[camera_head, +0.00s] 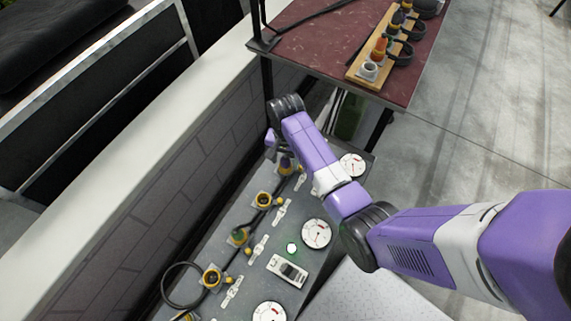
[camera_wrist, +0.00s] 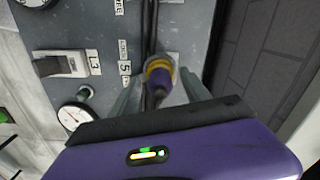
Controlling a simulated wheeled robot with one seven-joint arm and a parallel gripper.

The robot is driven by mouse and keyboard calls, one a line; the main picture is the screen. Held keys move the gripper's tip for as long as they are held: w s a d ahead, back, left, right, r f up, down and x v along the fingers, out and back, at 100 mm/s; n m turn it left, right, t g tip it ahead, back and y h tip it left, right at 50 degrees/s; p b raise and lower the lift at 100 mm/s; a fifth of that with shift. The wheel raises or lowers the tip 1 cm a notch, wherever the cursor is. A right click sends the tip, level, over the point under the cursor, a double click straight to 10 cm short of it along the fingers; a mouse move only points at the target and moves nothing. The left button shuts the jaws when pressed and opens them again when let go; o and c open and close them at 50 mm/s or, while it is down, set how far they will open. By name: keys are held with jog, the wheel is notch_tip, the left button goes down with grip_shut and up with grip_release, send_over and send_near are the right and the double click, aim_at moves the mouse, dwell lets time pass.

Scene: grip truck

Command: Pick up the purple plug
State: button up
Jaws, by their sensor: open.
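The purple plug (camera_wrist: 157,80) has a yellow collar and sits upright at the grey panel (camera_wrist: 105,20), with dark cables running beside it. In the wrist view my gripper (camera_wrist: 160,77) has its two pale fingers apart, one on each side of the plug. I cannot tell whether either finger touches it. In the head view the plug (camera_head: 286,164) shows small at the upper end of the panel, below my gripper (camera_head: 277,152), partly hidden by my arm. Its lower end in the socket is not clear.
The panel carries yellow sockets (camera_head: 212,276), gauges (camera_head: 316,233) and a switch (camera_head: 288,270). A looped black cable (camera_head: 180,285) lies at its lower left. A dark brick wall (camera_head: 150,205) runs close along the left. A red-topped table (camera_head: 340,35) holds a wooden rack (camera_head: 366,72).

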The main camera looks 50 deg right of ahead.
grip_shut()
jog(key=shift+r, duration=0.1)
dwell(0.3)
